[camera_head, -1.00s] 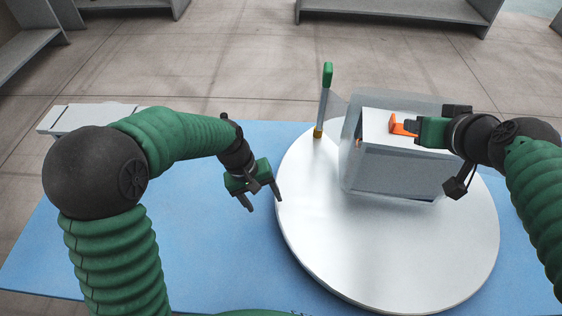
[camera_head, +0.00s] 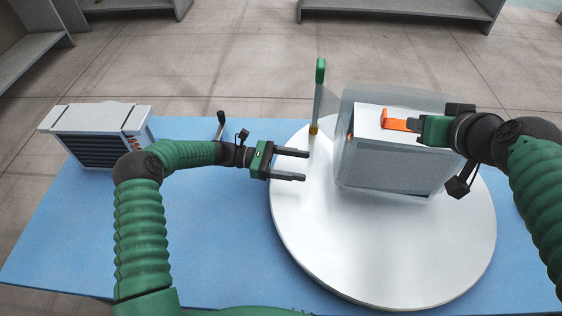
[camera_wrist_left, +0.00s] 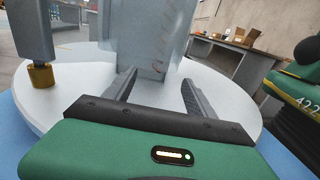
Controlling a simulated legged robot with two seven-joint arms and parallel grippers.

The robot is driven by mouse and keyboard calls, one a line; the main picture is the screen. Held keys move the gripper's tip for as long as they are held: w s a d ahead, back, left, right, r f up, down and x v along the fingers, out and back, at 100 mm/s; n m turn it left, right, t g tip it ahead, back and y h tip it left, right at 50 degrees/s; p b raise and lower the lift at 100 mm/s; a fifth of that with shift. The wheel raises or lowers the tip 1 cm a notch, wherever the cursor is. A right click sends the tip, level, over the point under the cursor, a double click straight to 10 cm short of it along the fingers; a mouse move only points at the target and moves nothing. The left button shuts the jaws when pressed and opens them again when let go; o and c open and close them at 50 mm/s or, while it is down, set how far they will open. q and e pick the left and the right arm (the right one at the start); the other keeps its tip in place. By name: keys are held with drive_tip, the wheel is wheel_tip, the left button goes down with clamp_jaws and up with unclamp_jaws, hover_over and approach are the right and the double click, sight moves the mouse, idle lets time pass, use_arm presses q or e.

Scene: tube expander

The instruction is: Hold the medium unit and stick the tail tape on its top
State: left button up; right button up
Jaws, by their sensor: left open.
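The medium unit (camera_head: 395,165), a pale grey box in a translucent cover, stands upright on the round turntable (camera_head: 330,250). Its side also shows ahead in the left wrist view (camera_wrist_left: 150,30). My left gripper (camera_head: 304,166) is open and empty. It points at the unit's left side with a gap between them; its two fingers show in the left wrist view (camera_wrist_left: 158,80). My right gripper (camera_head: 416,125) is at the unit's top, against an orange piece (camera_head: 398,118), possibly the tail tape. Its fingers are mostly hidden, so I cannot tell whether it grips.
A green-topped post (camera_head: 319,95) stands at the turntable's back left, just beyond my left gripper. A finned grey unit (camera_head: 100,120) sits at the left of the blue table (camera_head: 220,250). The table's front middle is clear.

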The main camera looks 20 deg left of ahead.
use_arm(q)
drive_tip(key=d, duration=1)
drive_tip(key=shift+w, duration=0.4)
drive_tip(key=shift+d, duration=0.4)
use_arm(e)
drive_tip(key=shift+a, duration=0.3)
use_arm(q)
drive_tip(key=shift+a, duration=0.1)
use_arm(e)
drive_tip(key=shift+a, duration=0.1)
use_arm(q)
drive_tip(key=shift+a, duration=0.1)
drive_tip(key=shift+c, duration=1)
clamp_jaws()
use_arm(e)
drive_tip(key=shift+r, duration=0.1)
use_arm(q)
drive_tip(key=c, duration=0.8)
unclamp_jaws()
